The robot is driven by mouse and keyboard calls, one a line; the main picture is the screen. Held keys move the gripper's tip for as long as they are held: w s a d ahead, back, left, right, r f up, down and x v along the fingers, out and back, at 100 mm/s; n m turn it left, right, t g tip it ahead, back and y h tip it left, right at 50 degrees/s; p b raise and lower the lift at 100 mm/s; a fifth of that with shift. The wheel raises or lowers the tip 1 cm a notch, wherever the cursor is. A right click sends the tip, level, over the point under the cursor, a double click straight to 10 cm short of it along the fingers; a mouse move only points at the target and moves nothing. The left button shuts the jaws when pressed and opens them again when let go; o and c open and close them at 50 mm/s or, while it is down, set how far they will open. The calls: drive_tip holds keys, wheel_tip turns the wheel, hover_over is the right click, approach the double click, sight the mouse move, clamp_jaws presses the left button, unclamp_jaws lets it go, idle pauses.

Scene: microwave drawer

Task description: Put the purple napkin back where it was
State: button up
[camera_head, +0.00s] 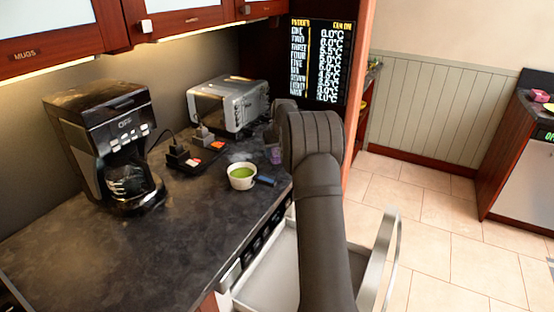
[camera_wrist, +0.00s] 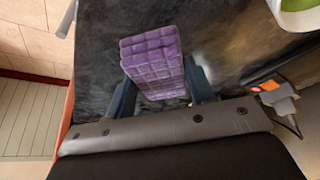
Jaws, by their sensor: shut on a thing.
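The purple napkin (camera_wrist: 152,60) is a folded block with a quilted grid pattern. In the wrist view it is between the two dark blue fingers of my gripper (camera_wrist: 158,80), which is shut on it. The dark counter (camera_wrist: 95,50) lies behind it; I cannot tell whether the napkin touches it. In the head view only a small part of the napkin (camera_head: 275,156) shows, left of my wrist, above or on the counter near its right edge. My arm hides the rest of it and most of the gripper.
A white cup with green liquid (camera_head: 242,176) stands left of my arm, with a small blue piece beside it. A coffee machine (camera_head: 120,140), a toaster (camera_head: 228,105) and a dark tray with plugs (camera_head: 195,160) stand on the counter. An open drawer (camera_head: 262,275) is below my arm.

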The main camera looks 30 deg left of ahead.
drive_tip(key=shift+f, duration=1.65)
drive_tip(key=shift+f, duration=0.15)
drive_tip(key=o, duration=0.9)
drive_tip(key=shift+o, duration=0.2)
drive_tip(key=v, duration=1.2)
